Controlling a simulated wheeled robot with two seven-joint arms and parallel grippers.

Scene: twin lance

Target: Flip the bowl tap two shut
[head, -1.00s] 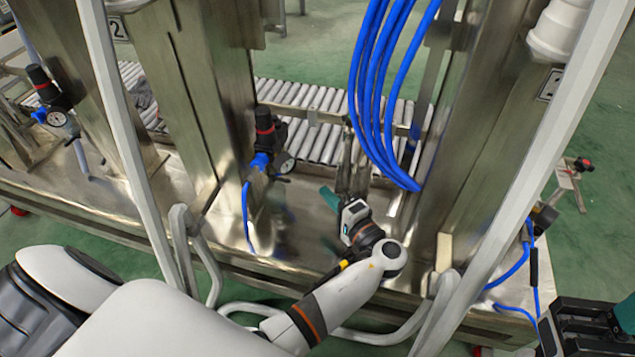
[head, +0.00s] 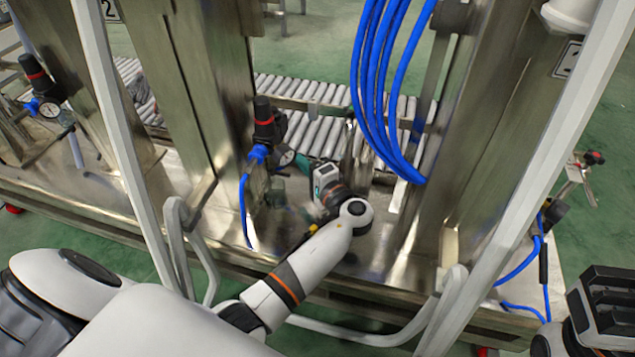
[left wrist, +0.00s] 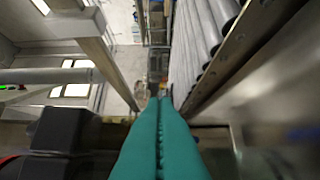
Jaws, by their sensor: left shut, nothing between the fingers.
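A black regulator with a red band (head: 264,120), a round gauge (head: 284,156) and a blue fitting (head: 257,154) stands at the middle upright. The area below it is dark and blurred, and I cannot make out a bowl tap or its lever position. My left gripper (head: 302,166) is just right of the gauge, its teal fingers shut and empty; I cannot tell whether they touch anything. In the left wrist view the teal fingers (left wrist: 160,125) lie together, with a black block (left wrist: 72,135) to their left. My right gripper (head: 603,305) is partly visible at the right edge, fingertips unclear.
A second regulator (head: 40,85) stands at the far left. A roller conveyor (head: 315,130) runs behind. Blue hoses (head: 385,90) hang right of my left gripper. White frame tubes (head: 120,140) cross in front, and a steel post (head: 475,130) stands to the right.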

